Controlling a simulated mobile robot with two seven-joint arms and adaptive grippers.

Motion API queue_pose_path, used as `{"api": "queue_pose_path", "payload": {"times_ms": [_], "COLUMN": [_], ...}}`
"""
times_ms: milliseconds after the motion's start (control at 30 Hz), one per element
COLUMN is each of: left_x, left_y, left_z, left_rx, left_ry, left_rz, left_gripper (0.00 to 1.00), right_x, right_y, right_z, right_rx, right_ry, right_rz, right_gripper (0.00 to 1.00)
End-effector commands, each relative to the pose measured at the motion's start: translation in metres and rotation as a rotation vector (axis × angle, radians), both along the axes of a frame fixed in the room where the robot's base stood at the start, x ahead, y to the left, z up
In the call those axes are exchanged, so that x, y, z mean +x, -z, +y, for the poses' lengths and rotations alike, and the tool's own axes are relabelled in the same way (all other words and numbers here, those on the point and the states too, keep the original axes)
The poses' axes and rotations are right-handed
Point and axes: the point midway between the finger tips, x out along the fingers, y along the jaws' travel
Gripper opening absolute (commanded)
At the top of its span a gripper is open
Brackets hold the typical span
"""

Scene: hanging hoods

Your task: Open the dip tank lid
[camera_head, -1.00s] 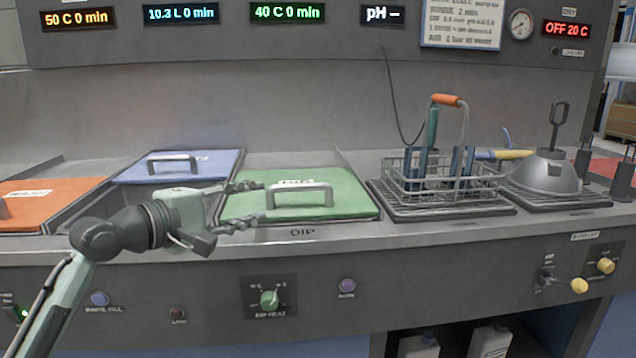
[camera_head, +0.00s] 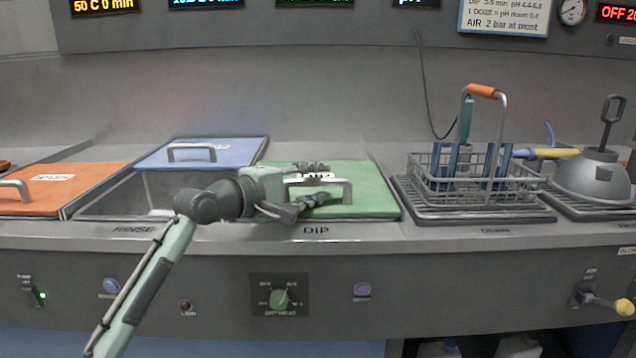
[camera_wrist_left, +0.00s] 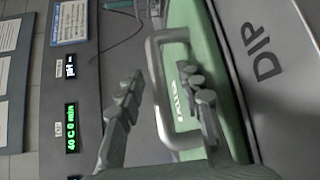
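The dip tank lid (camera_head: 374,199) is a green panel lying flat and closed behind the DIP label. Its grey bar handle (camera_head: 348,190) stands up from its middle. My left gripper (camera_head: 318,182) is at the handle's left end, above the lid, with its fingers spread. In the left wrist view, my left gripper (camera_wrist_left: 165,100) is open. The handle (camera_wrist_left: 155,70) shows between the two fingers, and the green lid (camera_wrist_left: 207,60) lies beyond it. I cannot tell whether a finger touches the handle. My right gripper is not in view.
A blue lid (camera_head: 225,153) lies left of the green one, beside the open rinse tank (camera_head: 120,190). An orange lid (camera_head: 80,180) is at far left. A wire basket (camera_head: 455,185) stands on the drain rack (camera_head: 490,212) to the right, with a grey hood (camera_head: 590,178) beyond.

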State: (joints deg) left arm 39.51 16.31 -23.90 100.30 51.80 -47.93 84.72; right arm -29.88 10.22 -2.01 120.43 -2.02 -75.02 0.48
Motion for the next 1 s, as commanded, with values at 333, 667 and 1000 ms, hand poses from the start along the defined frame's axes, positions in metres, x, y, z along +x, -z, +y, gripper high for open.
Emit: {"api": "queue_pose_path", "payload": {"times_ms": [333,667,1000], "left_x": [0.0030,0.0029,0.0032], "left_y": [0.0006,0.0008,0.0009], "left_z": [-0.0035,-0.0031,-0.0030], "left_rx": [0.001,0.001,0.001], "left_ry": [0.000,0.000,0.000], "left_rz": [-0.001,0.000,0.001], "left_gripper": [0.33,0.00,0.00], "right_x": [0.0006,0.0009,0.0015], "right_y": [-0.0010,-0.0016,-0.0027], "right_z": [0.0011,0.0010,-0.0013], "right_rx": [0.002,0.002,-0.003], "right_ry": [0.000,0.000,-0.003], "right_rz": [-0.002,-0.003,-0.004], "right_gripper": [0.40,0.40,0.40]}}
